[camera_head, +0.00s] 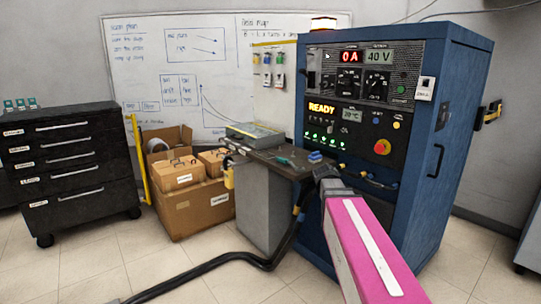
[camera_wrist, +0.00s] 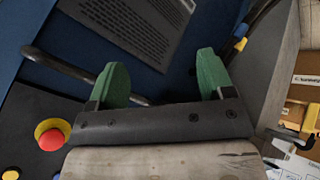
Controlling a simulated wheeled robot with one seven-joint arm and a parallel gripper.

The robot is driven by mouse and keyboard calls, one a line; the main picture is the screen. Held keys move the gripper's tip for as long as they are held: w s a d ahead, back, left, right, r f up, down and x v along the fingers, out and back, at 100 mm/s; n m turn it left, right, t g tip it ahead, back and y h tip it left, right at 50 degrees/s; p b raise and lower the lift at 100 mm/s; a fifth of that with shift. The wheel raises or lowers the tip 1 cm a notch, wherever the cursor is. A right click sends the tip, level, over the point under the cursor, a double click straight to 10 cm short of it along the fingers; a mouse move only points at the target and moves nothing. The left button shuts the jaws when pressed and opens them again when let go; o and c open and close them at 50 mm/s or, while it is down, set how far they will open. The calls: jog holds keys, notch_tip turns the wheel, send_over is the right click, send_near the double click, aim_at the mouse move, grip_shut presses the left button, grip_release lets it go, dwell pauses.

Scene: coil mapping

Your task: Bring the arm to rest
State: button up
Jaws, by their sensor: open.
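My gripper (camera_wrist: 162,80) shows in the wrist view with two green fingers spread apart. I see nothing held between them. Behind the fingers are the blue cabinet (camera_wrist: 35,32), its dark bar handle (camera_wrist: 75,68) and a grey vented panel. In the head view my pink arm reaches up from the lower right, in front of the blue cabinet (camera_head: 455,130). The arm's dark end is close to the right end of the small worktop (camera_head: 282,172); its fingers cannot be made out there, nor whether it touches anything.
A red stop button (camera_wrist: 51,138) on a yellow base is at the wrist view's lower left. Cardboard boxes (camera_head: 195,212), a black drawer unit (camera_head: 70,165) and a yellow post (camera_head: 140,160) stand left. A thick black cable (camera_head: 225,258) crosses the open tiled floor.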

jog(key=s+a+f+g+y, duration=0.2)
jog(key=s+a+f, duration=0.2)
jog(key=s+f, duration=0.5)
jog(key=s+a+f+g+y, duration=0.3)
jog(key=s+a+f, duration=0.1)
jog(key=s+f, duration=0.5)
jog(key=shift+a+f+m+y, duration=0.3)
jog(key=shift+f, duration=0.35)
